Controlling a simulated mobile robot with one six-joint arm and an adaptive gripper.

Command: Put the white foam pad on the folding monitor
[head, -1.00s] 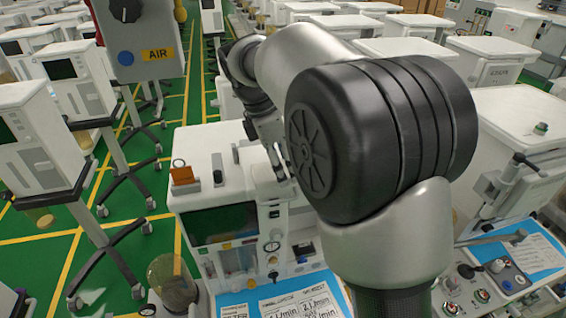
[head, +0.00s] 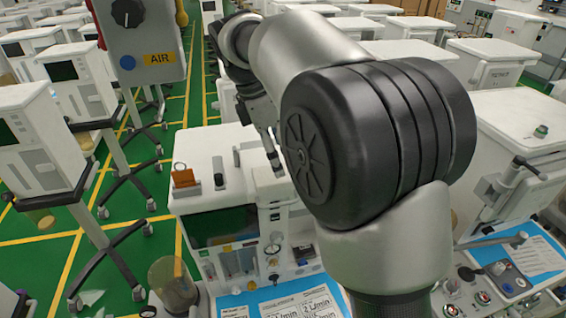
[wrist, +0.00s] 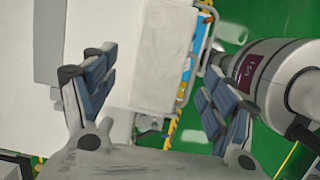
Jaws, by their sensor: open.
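My gripper (head: 273,153) is open over the right part of a white cart's top in the head view, partly hidden by my arm. In the wrist view my gripper (wrist: 155,98) has its two blue-grey padded fingers wide apart, with nothing held between them. A pale, slightly textured rectangular piece (wrist: 160,58) shows beyond and between the fingers, beside the white cart top; it looks like the white foam pad, but I cannot be sure. I cannot pick out the folding monitor with certainty in either view.
The white cart (head: 205,150) has an orange-brown block (head: 183,177) and a small dark item (head: 218,172) on top. A grey box with an AIR label (head: 140,45) hangs at upper left. A metal cylinder (wrist: 275,75) is close to the right finger in the wrist view.

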